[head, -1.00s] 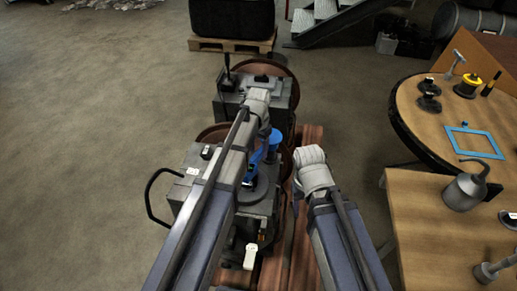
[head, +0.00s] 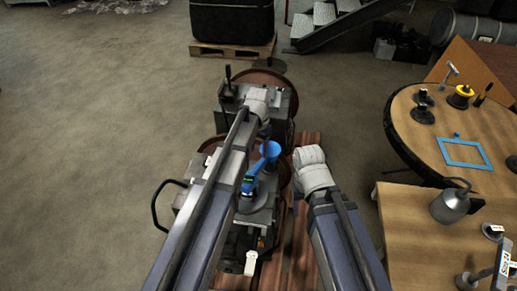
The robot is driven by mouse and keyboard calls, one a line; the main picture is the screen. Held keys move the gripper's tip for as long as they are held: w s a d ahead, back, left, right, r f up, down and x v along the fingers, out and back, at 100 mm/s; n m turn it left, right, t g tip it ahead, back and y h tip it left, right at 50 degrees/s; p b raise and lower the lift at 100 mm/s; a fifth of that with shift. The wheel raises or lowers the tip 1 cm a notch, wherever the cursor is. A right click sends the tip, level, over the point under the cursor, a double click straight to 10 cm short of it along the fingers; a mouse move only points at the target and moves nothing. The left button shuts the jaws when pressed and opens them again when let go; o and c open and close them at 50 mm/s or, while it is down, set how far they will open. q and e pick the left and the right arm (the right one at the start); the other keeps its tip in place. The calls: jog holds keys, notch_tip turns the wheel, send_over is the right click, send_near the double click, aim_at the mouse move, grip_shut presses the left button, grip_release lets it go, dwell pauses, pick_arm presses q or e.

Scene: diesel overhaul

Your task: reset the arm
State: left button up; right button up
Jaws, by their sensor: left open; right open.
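My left arm (head: 215,205) comes in from the bottom and reaches up to a pale joint (head: 257,101) over the engine units. My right arm (head: 335,225) comes in from the bottom and ends in view at a pale rounded joint (head: 311,167), right of the engine. I cannot make out the jaws of either gripper; they seem hidden below or behind the arm links. No held object shows.
Grey engine units (head: 283,104) stand ahead. A blue funnel-like part (head: 270,150) is beside my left arm. At right, a round wooden table (head: 420,135) holds a blue frame (head: 464,154); a nearer table holds a grey oil can (head: 450,205). Floor at left is clear.

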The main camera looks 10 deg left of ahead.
pick_arm(q)
jog(key=shift+r, duration=0.35)
pick_arm(e)
jog(key=shift+r, duration=0.3)
pick_arm(q)
jog(key=s+d+r+p, duration=0.2)
jog(key=s+d, duration=0.1)
jog(key=s, duration=0.7)
jog(key=s+d+r+y+p, duration=0.1)
jog(key=s+d+r+p, duration=0.1)
jog(key=s, duration=0.9)
jog(key=shift+s+d+n, duration=0.15)
jog(key=shift+d+n, duration=0.25)
jog(key=shift+d, duration=0.1)
pick_arm(e)
notch_tip(320, 180, up, 4)
jog(key=shift+r, duration=0.1)
pick_arm(q)
jog(key=shift+a+r, duration=0.1)
pick_arm(e)
jog(key=shift+a, duration=0.1)
